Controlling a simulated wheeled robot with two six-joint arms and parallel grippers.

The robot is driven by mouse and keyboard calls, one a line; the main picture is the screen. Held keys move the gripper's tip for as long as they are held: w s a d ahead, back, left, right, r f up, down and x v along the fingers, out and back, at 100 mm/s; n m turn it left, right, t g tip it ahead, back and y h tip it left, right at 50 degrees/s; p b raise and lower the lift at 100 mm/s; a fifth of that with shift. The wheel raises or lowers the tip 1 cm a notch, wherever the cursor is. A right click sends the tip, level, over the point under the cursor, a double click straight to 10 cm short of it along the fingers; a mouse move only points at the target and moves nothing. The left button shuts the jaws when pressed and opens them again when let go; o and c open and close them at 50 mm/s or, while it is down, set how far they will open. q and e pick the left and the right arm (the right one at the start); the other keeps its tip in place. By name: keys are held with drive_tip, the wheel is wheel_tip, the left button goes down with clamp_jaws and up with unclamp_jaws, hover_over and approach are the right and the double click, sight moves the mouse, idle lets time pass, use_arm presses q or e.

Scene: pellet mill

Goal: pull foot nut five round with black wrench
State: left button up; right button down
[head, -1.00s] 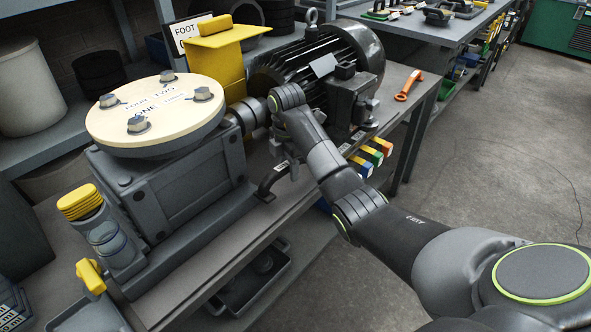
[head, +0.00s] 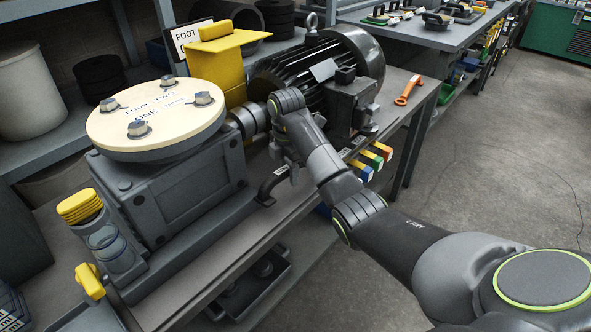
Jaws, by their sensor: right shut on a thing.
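My right gripper (head: 284,172) reaches in from the right, low in front of the yellow guard and the motor. It is shut on a black wrench (head: 267,190), whose dark bar shows below the fingers near the bench's front edge. The far part of the wrench is hidden by the gripper and arm. The black finned motor (head: 318,70) stands on the bench behind my right arm. I cannot make out foot nut five; the near motor foot is partly hidden by my wrist. My left gripper is not in view.
A grey gearbox (head: 165,195) with a bolted cream round cover (head: 155,118) stands at left. A yellow guard (head: 222,65) stands behind the shaft. An orange wrench (head: 408,90) lies right of the motor. Coloured tags (head: 372,158) line the bench edge. The floor at right is clear.

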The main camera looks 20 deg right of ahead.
drive_tip(key=shift+w+a+r+n+t+p, duration=0.25)
drive_tip(key=shift+a+n+t+p, duration=0.15)
drive_tip(key=shift+n+p, duration=0.6)
idle(1.7)
drive_tip(key=shift+s+f+p, duration=0.25)
drive_tip(key=shift+f+p, duration=0.05)
drive_tip(key=shift+p, duration=0.2)
idle(0.4)
drive_tip(key=shift+s+d+r+n+p, duration=0.15)
drive_tip(key=shift+d+n+p, duration=0.1)
drive_tip(key=shift+n+p, duration=0.2)
idle(0.6)
drive_tip(key=shift+s+d+n+p, duration=0.2)
drive_tip(key=shift+s+n+p, duration=0.05)
drive_tip(key=shift+s+p, duration=0.1)
idle(0.5)
drive_tip(key=shift+f, duration=0.2)
drive_tip(key=c, duration=1.9)
unclamp_jaws()
drive_tip(key=shift+s, duration=0.1)
clamp_jaws()
drive_tip(key=shift+s+f, duration=0.1)
drive_tip(key=shift+f, duration=0.1)
